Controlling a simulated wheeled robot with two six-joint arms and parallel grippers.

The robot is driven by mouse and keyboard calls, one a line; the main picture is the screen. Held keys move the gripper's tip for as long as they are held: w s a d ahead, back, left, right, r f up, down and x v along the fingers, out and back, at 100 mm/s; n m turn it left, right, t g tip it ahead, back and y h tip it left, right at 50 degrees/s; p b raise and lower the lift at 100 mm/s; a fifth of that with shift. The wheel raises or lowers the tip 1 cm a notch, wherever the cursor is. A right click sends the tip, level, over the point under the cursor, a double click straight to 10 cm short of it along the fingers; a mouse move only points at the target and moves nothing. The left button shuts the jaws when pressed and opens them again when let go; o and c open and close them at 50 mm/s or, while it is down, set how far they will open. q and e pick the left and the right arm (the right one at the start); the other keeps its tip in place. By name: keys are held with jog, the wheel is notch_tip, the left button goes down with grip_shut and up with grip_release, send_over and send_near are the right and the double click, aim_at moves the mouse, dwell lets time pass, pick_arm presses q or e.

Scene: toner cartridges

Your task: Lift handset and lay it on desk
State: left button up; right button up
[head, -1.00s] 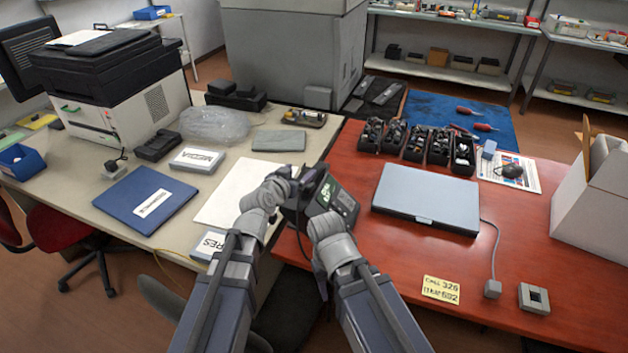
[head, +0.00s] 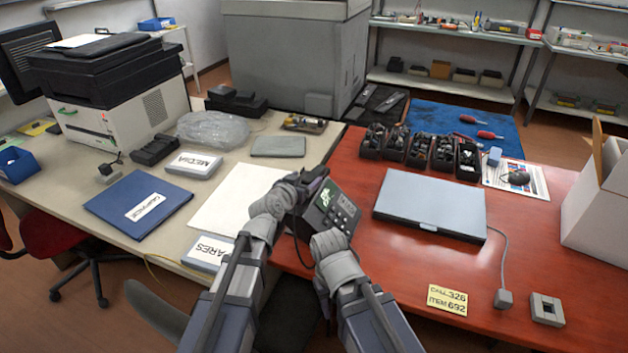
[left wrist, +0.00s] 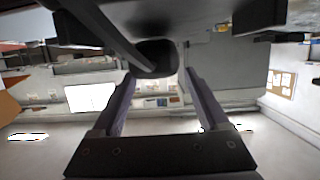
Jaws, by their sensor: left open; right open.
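A dark desk phone (head: 338,207) with a green-lit display and a keypad stands at the left edge of the red desk (head: 410,262).
A closed grey laptop (head: 430,204) lies right of the phone. A yellow note (head: 447,300), a cable plug (head: 504,299) and a small square box (head: 547,309) lie nearer. Black bins (head: 419,148) stand behind. White paper (head: 238,205) lies left. The red desk's front middle is clear.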

aim_at(311, 175)
pick_arm(q)
jog(key=x, duration=0.1)
jog(key=b+x, duration=0.1)
jog(key=x, duration=0.2)
jog(key=shift+w+d+f, duration=0.15)
jog(key=shift+w+f, duration=0.05)
jog(key=shift+f, duration=0.15)
jog(key=shift+c, duration=0.4)
jog(key=shift+s, duration=0.1)
grip_shut()
